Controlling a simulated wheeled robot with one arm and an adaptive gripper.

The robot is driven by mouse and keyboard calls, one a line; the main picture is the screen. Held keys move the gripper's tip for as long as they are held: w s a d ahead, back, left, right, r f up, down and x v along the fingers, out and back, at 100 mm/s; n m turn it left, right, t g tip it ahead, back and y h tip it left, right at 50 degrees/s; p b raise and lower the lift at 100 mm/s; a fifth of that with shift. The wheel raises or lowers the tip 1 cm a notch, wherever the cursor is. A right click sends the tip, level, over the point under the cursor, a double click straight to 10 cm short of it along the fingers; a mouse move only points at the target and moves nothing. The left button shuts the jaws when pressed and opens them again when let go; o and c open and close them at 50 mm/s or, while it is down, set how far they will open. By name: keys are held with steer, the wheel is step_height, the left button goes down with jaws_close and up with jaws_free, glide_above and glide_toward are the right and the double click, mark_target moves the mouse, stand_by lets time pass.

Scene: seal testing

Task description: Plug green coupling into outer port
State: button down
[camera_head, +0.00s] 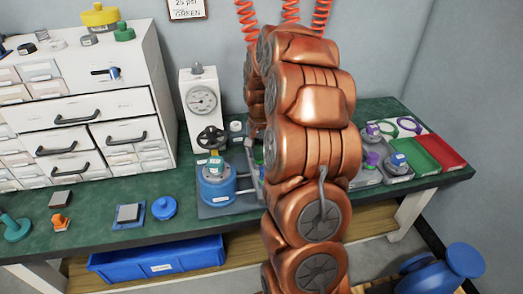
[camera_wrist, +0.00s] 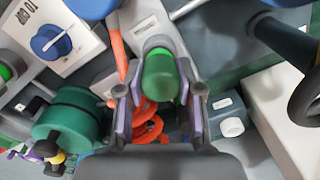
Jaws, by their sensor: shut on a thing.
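In the wrist view, my gripper (camera_wrist: 160,112) is shut on the green coupling (camera_wrist: 159,76), which sits between its two fingers. An orange coiled hose (camera_wrist: 150,122) shows behind the coupling, between the fingers. A grey block with a pale label (camera_wrist: 145,28) lies just beyond the coupling's far end. I cannot tell whether they touch, and I cannot make out the outer port. In the head view, my copper arm hides the gripper and most of the work spot.
A dark green cylinder (camera_wrist: 72,122) and a box with a blue knob (camera_wrist: 50,42) are left of my gripper in the wrist view. A blue pot (camera_head: 217,184) and gauge stand (camera_head: 201,98) stand left of my arm. Green (camera_head: 415,153) and red (camera_head: 441,151) trays are right.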

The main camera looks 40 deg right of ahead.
steer(key=shift+f, duration=0.15)
steer(key=c, duration=0.7)
jaws_free()
steer(key=shift+r, duration=0.65)
step_height(320, 180, up, 11)
steer(key=shift+s+f, duration=0.1)
steer(key=shift+s, duration=0.05)
